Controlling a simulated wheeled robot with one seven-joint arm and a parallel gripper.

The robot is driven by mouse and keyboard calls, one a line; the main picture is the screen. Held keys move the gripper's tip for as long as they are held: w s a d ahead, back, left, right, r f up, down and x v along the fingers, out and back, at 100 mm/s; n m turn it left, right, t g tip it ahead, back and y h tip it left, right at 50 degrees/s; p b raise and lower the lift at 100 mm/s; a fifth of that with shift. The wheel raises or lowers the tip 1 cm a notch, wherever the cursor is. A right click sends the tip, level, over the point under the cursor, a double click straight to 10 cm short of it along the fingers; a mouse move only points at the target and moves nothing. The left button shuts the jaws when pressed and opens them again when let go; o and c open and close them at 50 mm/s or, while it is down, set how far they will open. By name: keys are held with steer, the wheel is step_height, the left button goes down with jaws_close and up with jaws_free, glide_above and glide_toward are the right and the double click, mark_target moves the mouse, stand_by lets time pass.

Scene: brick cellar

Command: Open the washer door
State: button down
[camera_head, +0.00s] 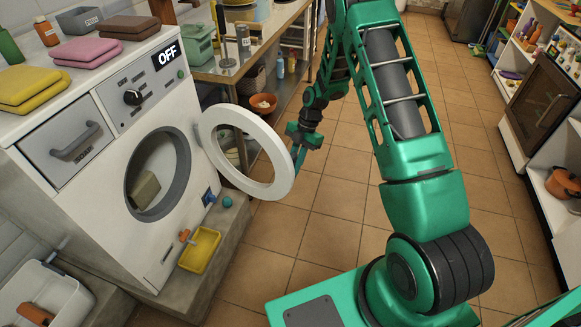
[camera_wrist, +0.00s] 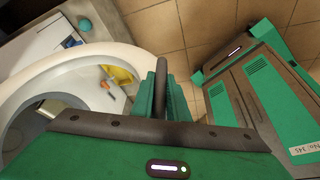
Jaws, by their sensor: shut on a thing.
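The washer (camera_head: 105,200) is a white front-loading machine at the left in the head view, with an OFF display on its panel. Its round white door ring (camera_head: 215,138) is swung out from the front, and the dark-rimmed opening (camera_head: 180,172) shows a tan object inside. My gripper (camera_head: 297,158) is at the ring's right edge. In the wrist view the ring (camera_wrist: 22,95) fills the left, and my gripper's green fingers (camera_wrist: 160,92) are shut on the dark door handle (camera_wrist: 161,70) at the ring's edge. The fingertips are partly hidden by the handle.
Folded towels (camera_head: 85,50) lie on the washer top. A yellow tray (camera_head: 200,250) sits on the ledge below the opening. A workbench (camera_head: 250,50) with an orange bowl (camera_head: 263,104) under it stands behind the door. The tiled floor (camera_head: 330,215) right of the door is clear.

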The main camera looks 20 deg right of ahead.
steer(key=c, duration=1.7)
jaws_free()
steer(key=shift+w+a, duration=0.1)
steer(key=shift+a, duration=0.05)
steer(key=v, duration=1)
steer(key=shift+w+r, duration=0.1)
steer(key=shift+r, duration=0.2)
